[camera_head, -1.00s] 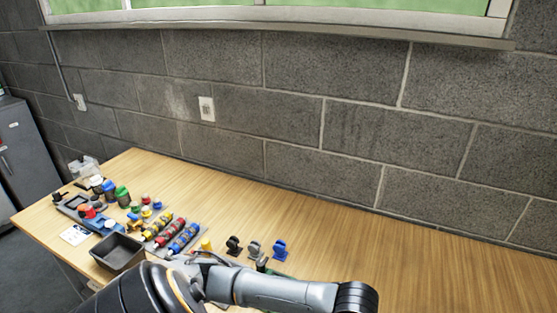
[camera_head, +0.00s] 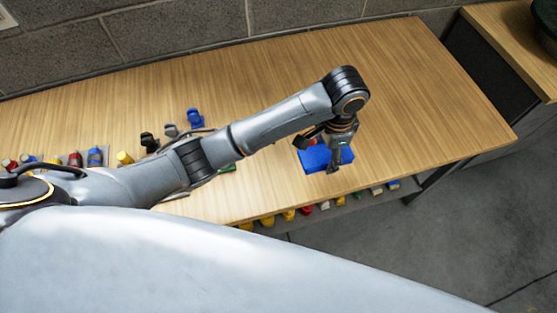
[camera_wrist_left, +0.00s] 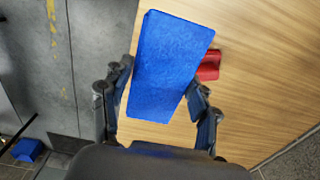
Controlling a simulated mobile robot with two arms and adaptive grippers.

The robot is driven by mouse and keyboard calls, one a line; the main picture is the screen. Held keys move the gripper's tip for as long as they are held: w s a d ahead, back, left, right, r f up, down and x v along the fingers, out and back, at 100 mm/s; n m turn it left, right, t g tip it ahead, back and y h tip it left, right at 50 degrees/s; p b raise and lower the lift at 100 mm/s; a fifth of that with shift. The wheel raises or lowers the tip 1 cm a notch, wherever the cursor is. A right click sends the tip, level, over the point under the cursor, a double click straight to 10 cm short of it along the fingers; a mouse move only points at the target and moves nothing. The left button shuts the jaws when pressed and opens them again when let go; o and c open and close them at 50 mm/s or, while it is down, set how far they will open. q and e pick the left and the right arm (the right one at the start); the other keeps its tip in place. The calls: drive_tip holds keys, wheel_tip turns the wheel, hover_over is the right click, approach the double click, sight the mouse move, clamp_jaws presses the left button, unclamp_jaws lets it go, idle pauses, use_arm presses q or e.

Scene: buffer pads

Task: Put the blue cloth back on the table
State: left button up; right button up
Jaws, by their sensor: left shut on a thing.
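The blue cloth (camera_head: 312,160) is a flat, rectangular block-like piece over the front right part of the wooden table (camera_head: 420,110). My left gripper (camera_head: 334,166) points down and is shut on the cloth. In the left wrist view, the blue cloth (camera_wrist_left: 165,65) lies between the two fingers of the left gripper (camera_wrist_left: 160,92) and sticks out beyond them. I cannot tell whether the cloth touches the tabletop. My right gripper is not in view.
A red object (camera_wrist_left: 208,65) is beside the cloth. Small blue (camera_head: 195,117), grey and black holders stand further left. Several coloured items line a shelf (camera_head: 340,204) below the front edge. The table's right part is clear.

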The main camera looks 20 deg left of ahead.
use_arm(q)
drive_tip(key=a+f+p, duration=0.2)
drive_tip(key=a+f, duration=0.1)
drive_tip(key=a, duration=0.5)
hover_over(277, 166)
drive_tip(key=d, duration=0.1)
wheel_tip(277, 166, down, 5)
drive_tip(key=shift+f+p, duration=0.1)
drive_tip(key=shift+p, duration=0.3)
drive_tip(key=f, duration=0.1)
drive_tip(key=a+f, duration=0.1)
drive_tip(key=f, duration=0.1)
drive_tip(key=shift+s, duration=0.1)
drive_tip(key=shift+d+f, duration=0.1)
drive_tip(key=shift+f, duration=0.4)
drive_tip(key=o, duration=1.1)
drive_tip(key=shift+f, duration=0.1)
